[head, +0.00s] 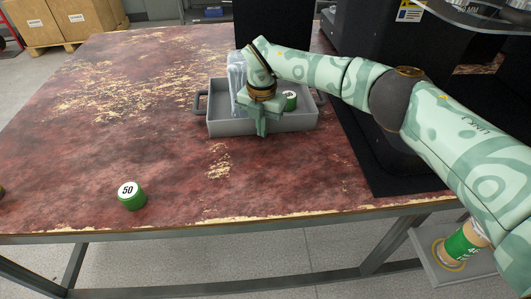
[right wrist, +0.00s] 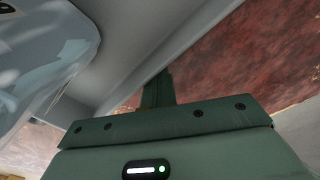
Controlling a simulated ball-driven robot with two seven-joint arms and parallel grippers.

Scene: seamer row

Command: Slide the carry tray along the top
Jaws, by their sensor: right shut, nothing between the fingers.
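The carry tray (head: 292,122) is a grey open box with a handle at each end. It stands on the worn red tabletop in the middle of the head view. A clear plastic-looking thing (head: 237,80) and a green can-shaped piece (head: 290,99) stand in it. My right gripper (head: 262,128) is shut and empty, pointing down at the tray's near wall, partly hiding it. In the right wrist view its fingers (right wrist: 158,90) are together beside the grey tray wall (right wrist: 125,75); I cannot tell whether they touch it. My left gripper is out of view.
A green piece marked 50 (head: 132,196) stands on the tabletop (head: 110,120) near the front left. A black mat (head: 375,165) and dark machine are at the right. A green-banded can (head: 463,244) sits on a lower shelf.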

